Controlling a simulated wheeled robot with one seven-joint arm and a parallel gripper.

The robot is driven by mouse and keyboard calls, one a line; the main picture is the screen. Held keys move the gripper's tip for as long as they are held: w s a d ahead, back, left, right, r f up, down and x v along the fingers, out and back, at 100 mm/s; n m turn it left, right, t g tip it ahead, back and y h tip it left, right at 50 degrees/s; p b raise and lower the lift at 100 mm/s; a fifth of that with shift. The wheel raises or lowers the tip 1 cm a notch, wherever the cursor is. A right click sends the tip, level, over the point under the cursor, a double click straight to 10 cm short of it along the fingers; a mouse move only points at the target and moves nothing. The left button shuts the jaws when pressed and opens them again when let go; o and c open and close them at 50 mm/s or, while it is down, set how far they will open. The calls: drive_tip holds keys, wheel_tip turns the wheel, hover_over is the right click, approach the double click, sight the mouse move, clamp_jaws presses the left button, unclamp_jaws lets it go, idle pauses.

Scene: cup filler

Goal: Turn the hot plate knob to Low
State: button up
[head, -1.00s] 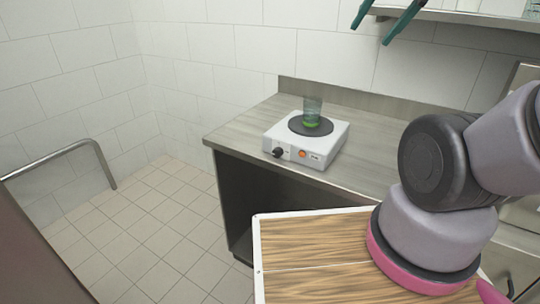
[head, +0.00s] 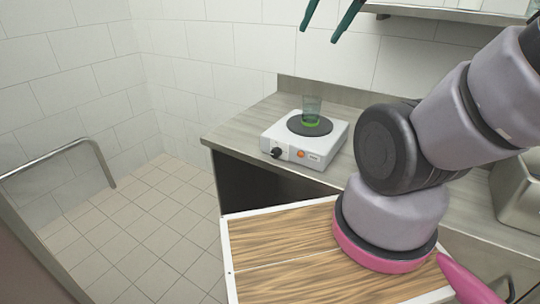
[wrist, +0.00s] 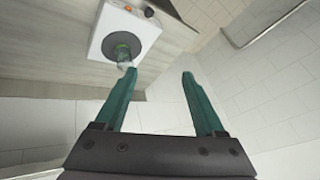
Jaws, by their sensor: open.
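The white hot plate (head: 330,148) stands on the grey counter, with a dark round plate on top. Its black knob (head: 277,152) is on the front face, left of an orange-red button (head: 300,154). A clear cup with green in the bottom (head: 311,110) stands on the round plate. My gripper (head: 330,30) has two green fingers, open and empty, high at the top of the head view, above and apart from the hot plate. In the wrist view the hot plate (wrist: 143,38) is at the upper left, and the knob (wrist: 149,12) shows near the top edge.
A wooden board with a white rim (head: 228,262) is in front of the counter (head: 235,133). A shelf (head: 440,13) hangs at the upper right, near my arm. A metal rail (head: 60,153) stands at the left. The tiled floor between is clear.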

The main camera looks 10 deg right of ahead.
drive_tip(key=w+a+f+n+g+h, duration=0.25)
drive_tip(key=f+n+g, duration=0.25)
drive_tip(key=f, duration=0.5)
drive_tip(key=n+t+h, duration=1.1)
drive_tip(key=n+h, duration=0.1)
drive_tip(key=n, duration=1.4)
approach(274, 154)
drive_tip(key=x, duration=0.9)
drive_tip(key=shift+w+d, duration=0.1)
drive_tip(key=shift+w, duration=0.1)
clamp_jaws()
